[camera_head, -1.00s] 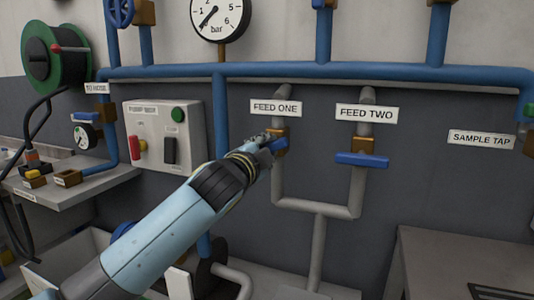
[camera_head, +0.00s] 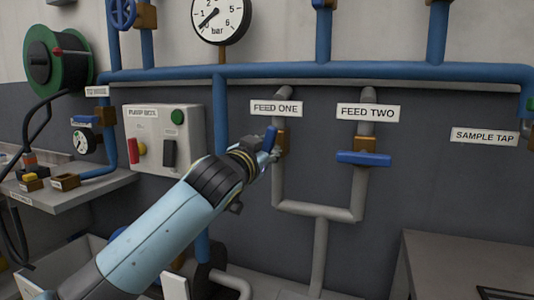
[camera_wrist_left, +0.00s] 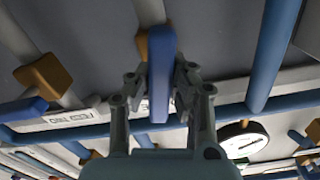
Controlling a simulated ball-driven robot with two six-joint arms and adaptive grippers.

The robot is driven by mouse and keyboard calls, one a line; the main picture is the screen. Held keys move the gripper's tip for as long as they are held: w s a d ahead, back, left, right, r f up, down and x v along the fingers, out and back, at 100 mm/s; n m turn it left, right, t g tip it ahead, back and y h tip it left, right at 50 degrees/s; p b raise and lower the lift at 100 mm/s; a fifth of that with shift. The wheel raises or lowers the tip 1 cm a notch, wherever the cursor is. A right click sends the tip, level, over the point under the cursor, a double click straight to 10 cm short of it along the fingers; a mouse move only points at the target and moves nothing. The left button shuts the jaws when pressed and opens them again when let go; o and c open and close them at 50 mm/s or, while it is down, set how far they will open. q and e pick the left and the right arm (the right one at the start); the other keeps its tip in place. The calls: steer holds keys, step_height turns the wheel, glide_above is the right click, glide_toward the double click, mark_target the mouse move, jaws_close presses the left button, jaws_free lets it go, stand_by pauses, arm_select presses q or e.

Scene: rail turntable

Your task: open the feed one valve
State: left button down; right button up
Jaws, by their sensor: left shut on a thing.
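The feed one valve has a brown body (camera_head: 282,143) on a grey pipe, under the white "FEED ONE" label (camera_head: 276,108). Its blue handle (camera_head: 270,138) stands steeply, close to in line with the pipe. My left gripper (camera_head: 268,154) is shut on this handle. In the left wrist view the blue handle (camera_wrist_left: 161,70) runs between the two fingers of my left gripper (camera_wrist_left: 160,85), with the brown body partly hidden behind it. My right gripper is not in view.
To the right is the feed two valve (camera_head: 364,146) with its blue handle (camera_head: 363,159) crosswise. A pump box (camera_head: 155,148) with switches hangs on the left. A pressure gauge (camera_head: 220,18) sits above the blue pipe. A bench (camera_head: 465,255) stands at lower right.

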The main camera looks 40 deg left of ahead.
arm_select(q)
steer(key=shift+f+n, duration=0.2)
steer(key=shift+n, duration=0.4)
steer(key=c, duration=1.2)
jaws_free()
steer(key=shift+r, duration=0.15)
steer(key=shift+o, duration=0.2)
steer(key=v, duration=1.2)
